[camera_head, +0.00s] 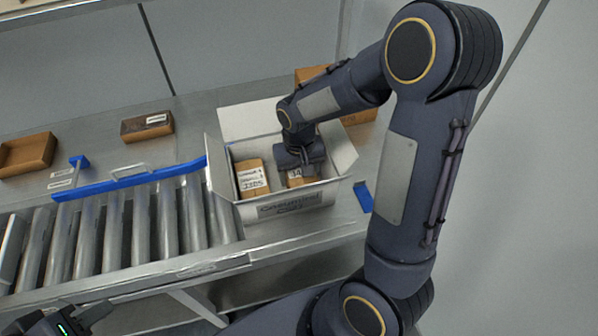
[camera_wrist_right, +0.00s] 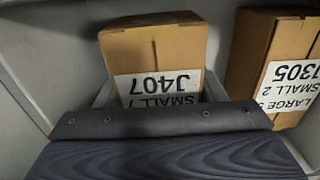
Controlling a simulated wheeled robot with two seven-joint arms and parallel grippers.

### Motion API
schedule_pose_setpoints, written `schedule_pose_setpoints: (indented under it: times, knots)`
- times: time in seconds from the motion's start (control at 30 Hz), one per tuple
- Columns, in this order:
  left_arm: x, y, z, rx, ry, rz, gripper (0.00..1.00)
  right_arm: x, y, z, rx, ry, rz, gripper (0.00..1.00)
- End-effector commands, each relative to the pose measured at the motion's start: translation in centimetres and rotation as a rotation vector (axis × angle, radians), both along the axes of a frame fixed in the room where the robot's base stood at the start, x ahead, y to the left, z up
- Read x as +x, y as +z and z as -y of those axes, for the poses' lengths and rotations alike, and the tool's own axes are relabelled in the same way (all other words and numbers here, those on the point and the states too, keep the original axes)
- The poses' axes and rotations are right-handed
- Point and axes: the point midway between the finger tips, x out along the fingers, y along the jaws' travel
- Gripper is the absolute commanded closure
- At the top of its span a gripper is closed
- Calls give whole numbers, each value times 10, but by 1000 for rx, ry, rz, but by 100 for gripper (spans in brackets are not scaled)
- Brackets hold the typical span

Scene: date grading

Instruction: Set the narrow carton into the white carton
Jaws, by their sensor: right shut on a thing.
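The white carton (camera_head: 290,208) stands open on the metal bench past the roller end, its flaps spread. My right gripper (camera_head: 301,174) reaches down inside it, shut on a brown carton (camera_head: 296,182), which I take as the narrow carton. In the right wrist view this carton (camera_wrist_right: 153,50) bears a label reading "SMALL 1 J407" and sits between my fingers (camera_wrist_right: 160,90). Whether its base touches the floor of the white carton is hidden. My left gripper (camera_head: 78,321) is at the bottom left edge, partly cut off, its jaws unclear.
Another brown carton (camera_head: 251,178), labelled J305, stands inside the white carton, to the left of the held one. A roller conveyor (camera_head: 110,230) with a blue bar (camera_head: 130,181) lies left.

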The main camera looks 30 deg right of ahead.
Motion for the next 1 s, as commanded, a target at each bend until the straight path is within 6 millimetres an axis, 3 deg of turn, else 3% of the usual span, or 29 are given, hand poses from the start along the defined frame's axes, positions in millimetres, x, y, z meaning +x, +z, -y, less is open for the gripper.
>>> schedule_pose_setpoints:
  times: [0.4,0.43,0.6,0.8,0.9,1.0]
  knots:
    - [0,-2,0,0,0,0,64,0,-2,0,0,0,1,65]
    - [0,-2,0,0,0,0,64,0,-2,0,0,0,1,34]
    - [0,-2,0,0,0,0,64,0,-2,0,0,0,0,12]
    - [0,-2,0,0,0,0,64,0,-2,0,0,0,0,11]
    - [0,-2,0,0,0,0,64,0,-3,0,0,0,0,0]
    - [0,-2,0,0,0,0,64,0,-3,0,0,0,0,0]
